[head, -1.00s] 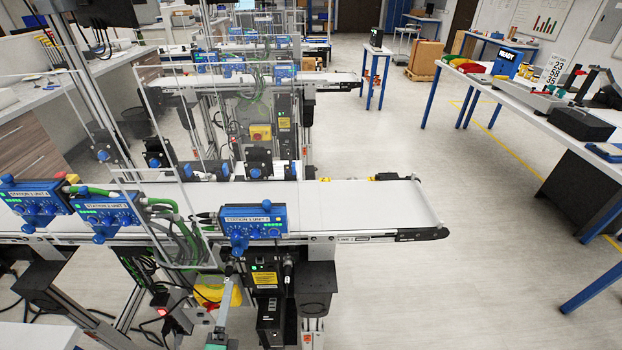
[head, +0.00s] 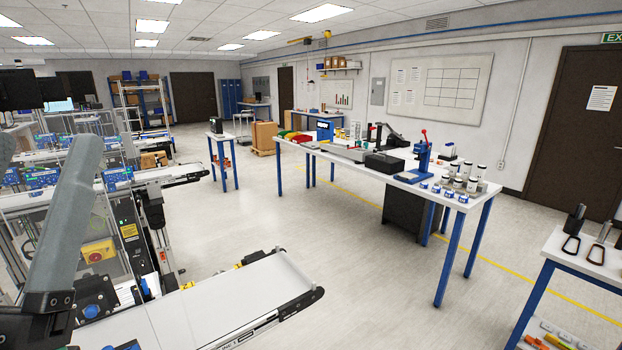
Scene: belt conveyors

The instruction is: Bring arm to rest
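A grey arm link of mine rises at the left edge of the head view, in front of the conveyors, with a dark joint at its lower end. No gripper fingers show, so I cannot see the state of either gripper. The near belt conveyor (head: 215,308) has a white, empty belt at the lower left. Part of it is hidden behind my arm link.
A second conveyor (head: 165,175) stands behind the near one. A long white workbench (head: 330,156) with blue legs holds a blue press (head: 423,155) and several cups. Another blue-legged table (head: 590,262) is at the right edge. The floor (head: 330,240) between is clear.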

